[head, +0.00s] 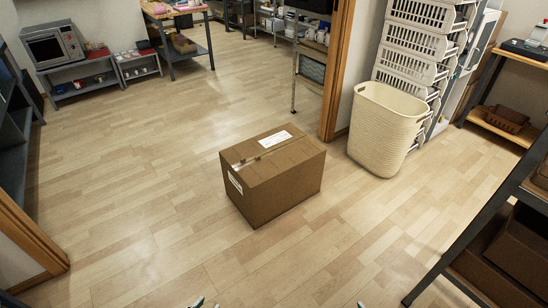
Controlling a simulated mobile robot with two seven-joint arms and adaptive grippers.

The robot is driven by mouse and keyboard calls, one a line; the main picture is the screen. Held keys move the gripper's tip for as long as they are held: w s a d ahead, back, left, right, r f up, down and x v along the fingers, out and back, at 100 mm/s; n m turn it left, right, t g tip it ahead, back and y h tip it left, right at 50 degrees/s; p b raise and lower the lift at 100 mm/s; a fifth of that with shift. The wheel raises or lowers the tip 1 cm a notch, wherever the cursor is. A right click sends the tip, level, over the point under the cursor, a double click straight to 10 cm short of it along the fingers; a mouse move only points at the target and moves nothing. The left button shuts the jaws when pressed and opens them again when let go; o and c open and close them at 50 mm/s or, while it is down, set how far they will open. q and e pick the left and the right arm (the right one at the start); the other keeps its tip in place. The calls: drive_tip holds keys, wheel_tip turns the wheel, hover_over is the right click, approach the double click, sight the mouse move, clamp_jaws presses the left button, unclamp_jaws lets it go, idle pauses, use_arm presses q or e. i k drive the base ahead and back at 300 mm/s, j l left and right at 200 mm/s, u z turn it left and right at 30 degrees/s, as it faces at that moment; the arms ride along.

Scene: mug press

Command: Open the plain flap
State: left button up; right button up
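A brown cardboard box (282,184) stands on the wooden floor in the middle of the head view. Its top looks closed, with a seam running across it and tape at the left end. The flap on the far side of the seam bears a white label (275,139). The near-side flap, the plain flap (284,162), has no label and lies flat. Only small tips of my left gripper (206,304) and my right gripper (361,304) show at the bottom edge. Both are apart from the box, and their opening cannot be made out.
A cream basket (386,128) stands right of the box, beside stacked white crates (415,45). A door frame (338,70) rises behind the box. A dark shelf (500,225) is at the right. The floor left of and in front of the box is clear.

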sight(255, 172)
drive_tip(key=i+j+z, duration=0.15)
drive_tip(key=i, duration=0.45)
drive_tip(key=i+j+z, duration=0.15)
drive_tip(key=i+j, duration=0.3)
drive_tip(key=i+j+z, duration=0.15)
drive_tip(key=i+j, duration=0.25)
drive_tip(key=i, duration=0.3)
